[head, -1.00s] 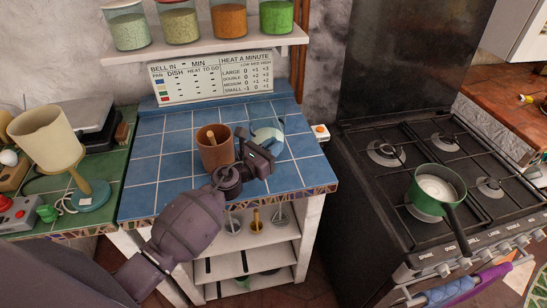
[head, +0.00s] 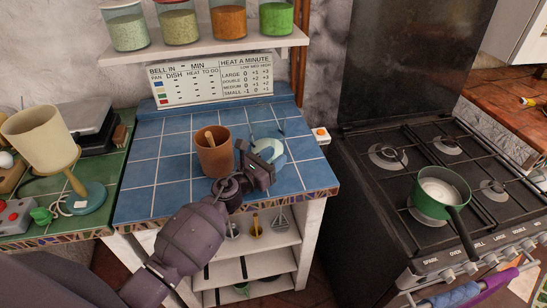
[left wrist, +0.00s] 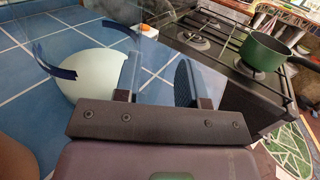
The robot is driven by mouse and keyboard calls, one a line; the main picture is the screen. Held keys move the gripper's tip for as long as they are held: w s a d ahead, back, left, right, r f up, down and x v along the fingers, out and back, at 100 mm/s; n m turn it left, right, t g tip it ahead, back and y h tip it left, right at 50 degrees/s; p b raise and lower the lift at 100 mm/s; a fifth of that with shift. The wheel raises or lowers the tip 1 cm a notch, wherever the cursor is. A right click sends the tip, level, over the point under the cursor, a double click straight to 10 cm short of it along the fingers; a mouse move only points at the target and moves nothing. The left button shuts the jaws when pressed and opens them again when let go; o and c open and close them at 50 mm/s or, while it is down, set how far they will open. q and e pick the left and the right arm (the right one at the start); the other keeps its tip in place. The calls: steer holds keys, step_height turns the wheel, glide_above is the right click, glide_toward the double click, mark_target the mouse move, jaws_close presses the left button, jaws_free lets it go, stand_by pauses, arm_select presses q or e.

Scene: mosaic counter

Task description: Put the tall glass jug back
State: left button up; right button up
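The tall glass jug (head: 268,129) is clear and hard to make out. It is at the right of the blue-tiled counter in the head view, with a pale blue-green rounded part low down. In the left wrist view the pale part (left wrist: 92,75) and dark blue strips show at the left, beside my fingers. My left gripper (head: 262,162) is at the near side of the jug. In the left wrist view its two fingers (left wrist: 158,83) stand apart, with no object clearly seen between them. I cannot tell whether the left finger touches the glass. My right gripper is not in view.
A terracotta pot (head: 214,155) with a wooden utensil stands left of the jug. A shelf (head: 205,46) with several jars hangs above. The stove (head: 420,190) with a green saucepan (head: 440,200) is at the right. The counter's left part (head: 150,175) is free.

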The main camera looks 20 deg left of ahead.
arm_select(q)
steer(key=shift+r, duration=0.25)
steer(key=b+v, duration=0.1)
steer(key=v, duration=0.9)
steer(key=shift+s+a+f, duration=0.15)
steer(key=shift+s+a, duration=0.05)
steer(key=shift+s, duration=0.15)
steer(key=shift+s+a, duration=0.25)
steer(key=shift+s, duration=0.3)
